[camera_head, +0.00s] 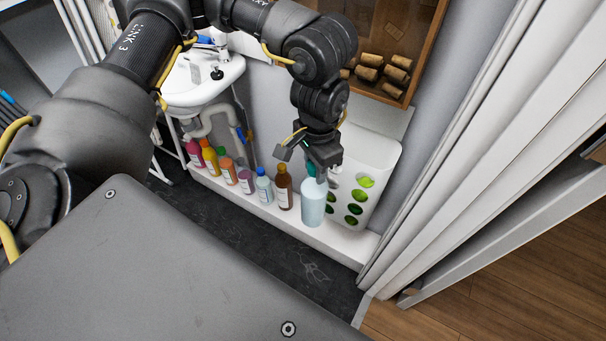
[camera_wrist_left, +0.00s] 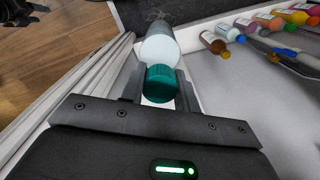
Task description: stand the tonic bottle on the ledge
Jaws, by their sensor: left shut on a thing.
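A pale blue bottle (camera_head: 313,203) with a teal cap, which I take to be the tonic bottle, is upright at the right part of the white ledge (camera_head: 345,240). My left gripper (camera_head: 322,172) is above it and shut on its upper part. In the left wrist view the teal cap (camera_wrist_left: 161,83) sits between the two fingers, with the pale body (camera_wrist_left: 160,47) beyond. The base is over or on the ledge near its front edge; I cannot tell whether it touches.
A brown bottle (camera_head: 284,190) stands just left of the held one, with several coloured bottles further left along the ledge. White folded door panels (camera_head: 450,150) rise at the right.

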